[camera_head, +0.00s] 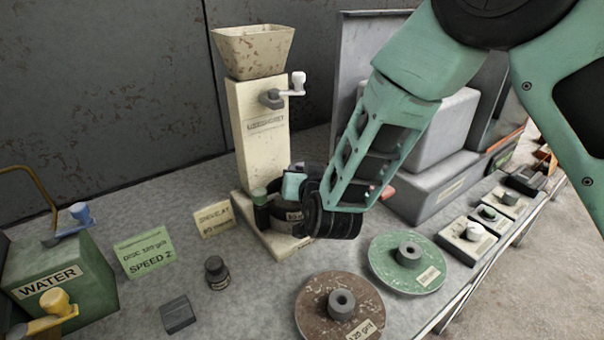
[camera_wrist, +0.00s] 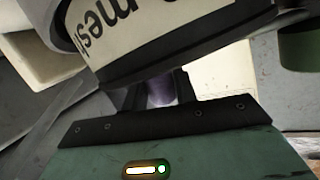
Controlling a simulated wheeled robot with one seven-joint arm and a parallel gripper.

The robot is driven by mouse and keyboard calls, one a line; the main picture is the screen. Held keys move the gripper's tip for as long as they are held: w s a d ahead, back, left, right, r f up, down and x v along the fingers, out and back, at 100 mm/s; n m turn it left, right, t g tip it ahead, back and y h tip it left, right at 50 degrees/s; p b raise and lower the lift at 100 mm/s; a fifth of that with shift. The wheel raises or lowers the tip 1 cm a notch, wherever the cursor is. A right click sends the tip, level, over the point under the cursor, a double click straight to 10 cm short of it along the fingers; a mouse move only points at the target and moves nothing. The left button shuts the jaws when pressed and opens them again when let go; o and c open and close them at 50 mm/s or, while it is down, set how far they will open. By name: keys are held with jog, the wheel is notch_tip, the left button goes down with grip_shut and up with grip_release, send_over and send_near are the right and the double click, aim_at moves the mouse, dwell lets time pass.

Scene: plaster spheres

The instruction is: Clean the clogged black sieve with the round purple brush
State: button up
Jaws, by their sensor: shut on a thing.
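The black sieve (camera_head: 270,218) sits on the foot of the cream mill, with a pale label on its side. In the wrist view the sieve (camera_wrist: 185,52) is large and close, its "mesh" label tilted across the top. Its mesh surface is hidden, so I cannot see the clogging. My gripper (camera_wrist: 160,98) is shut on the round purple brush (camera_wrist: 159,92), of which only a small purple part shows between the dark fingers. The brush is hidden in the head view. My gripper is right beside the sieve; I cannot tell whether the brush touches it.
The cream mill (camera_head: 262,130) with a hopper stands behind the sieve. A brown disc (camera_head: 315,302) and a green disc (camera_head: 388,270) lie in front. A small dark bottle (camera_head: 216,272), label cards and a green water box (camera_head: 95,280) are left. Grey housings (camera_head: 440,190) stand right.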

jog(key=shift+s+d+b, duration=0.2)
jog(key=shift+s+d, duration=0.15)
jog(key=shift+s, duration=0.5)
jog(key=shift+s+d+b, duration=0.2)
jog(key=shift+s+d, duration=0.15)
jog(key=shift+s, duration=0.45)
jog(key=shift+w, duration=0.1)
jog(key=shift+w+a, duration=0.4)
jog(key=shift+w, duration=0.4)
jog(key=shift+w+a, duration=0.35)
jog(key=shift+w, duration=0.45)
jog(key=shift+s+d+b, duration=0.35)
jog(key=shift+s+d, duration=0.05)
jog(key=shift+s, duration=0.45)
jog(key=shift+s+d+b, duration=0.3)
jog(key=shift+s+d, duration=0.05)
jog(key=shift+s, duration=0.5)
jog(key=shift+w+a+r+p, duration=0.4)
jog(key=shift+w+r+p, duration=0.1)
jog(key=shift+w+r, duration=0.3)
jog(key=shift+f, duration=0.1)
